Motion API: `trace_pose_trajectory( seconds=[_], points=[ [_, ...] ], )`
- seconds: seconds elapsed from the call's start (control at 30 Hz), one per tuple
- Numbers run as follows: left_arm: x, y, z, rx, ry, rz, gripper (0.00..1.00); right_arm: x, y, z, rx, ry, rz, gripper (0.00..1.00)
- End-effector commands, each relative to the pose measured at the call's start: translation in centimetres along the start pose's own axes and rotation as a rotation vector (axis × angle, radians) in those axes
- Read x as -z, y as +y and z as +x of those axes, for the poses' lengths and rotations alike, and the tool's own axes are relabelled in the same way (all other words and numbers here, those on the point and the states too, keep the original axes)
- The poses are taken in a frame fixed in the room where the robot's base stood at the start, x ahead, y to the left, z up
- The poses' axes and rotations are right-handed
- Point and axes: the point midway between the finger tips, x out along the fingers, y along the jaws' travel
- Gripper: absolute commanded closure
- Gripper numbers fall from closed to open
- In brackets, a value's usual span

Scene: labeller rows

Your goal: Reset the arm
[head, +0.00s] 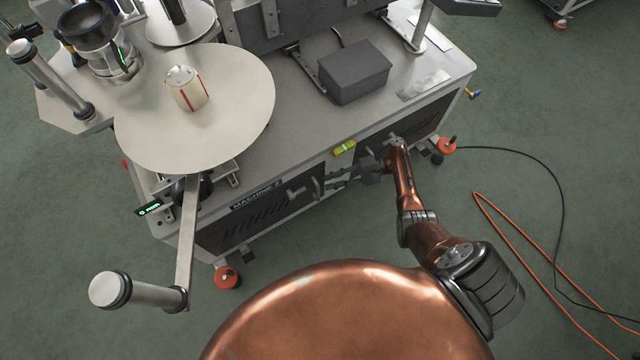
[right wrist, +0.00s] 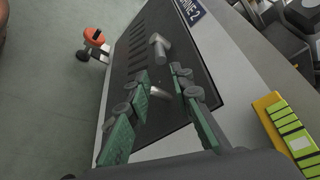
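My right arm reaches from the lower right to the front of the machine labelled MACHINE 2 in the head view. Its gripper (head: 335,180) is in front of the machine's front panel. In the right wrist view the two green-padded fingers (right wrist: 160,80) are spread apart with nothing clamped between them. A grey T-shaped handle (right wrist: 160,46) on the dark panel is beyond the fingertips. A second grey handle (right wrist: 159,92) shows between the fingers, apart from both pads as far as I can tell. My left gripper is not in view.
The labelling machine carries a large pale disc (head: 240,105) and a dark grey box (head: 354,72). A roller on a bracket (head: 135,291) sticks out at the lower left. A yellow-green level (head: 344,148) is at the top front edge. An orange cable (head: 520,250) lies on open floor at right.

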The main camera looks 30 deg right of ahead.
Motion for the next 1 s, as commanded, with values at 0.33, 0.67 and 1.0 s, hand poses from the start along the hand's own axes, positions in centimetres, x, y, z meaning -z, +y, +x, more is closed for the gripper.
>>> trace_pose_trajectory(
  seconds=[0.33,0.67,1.0],
  points=[
    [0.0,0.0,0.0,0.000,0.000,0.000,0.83,0.0,0.0,-0.8,0.001,0.000,0.000,0.79],
    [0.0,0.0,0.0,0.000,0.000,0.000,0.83,0.0,0.0,-0.8,0.001,0.000,0.000,0.79],
    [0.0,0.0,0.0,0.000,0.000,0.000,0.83,-0.2,12.7,-1.5,-0.245,0.118,0.065,0.79]
  ],
)
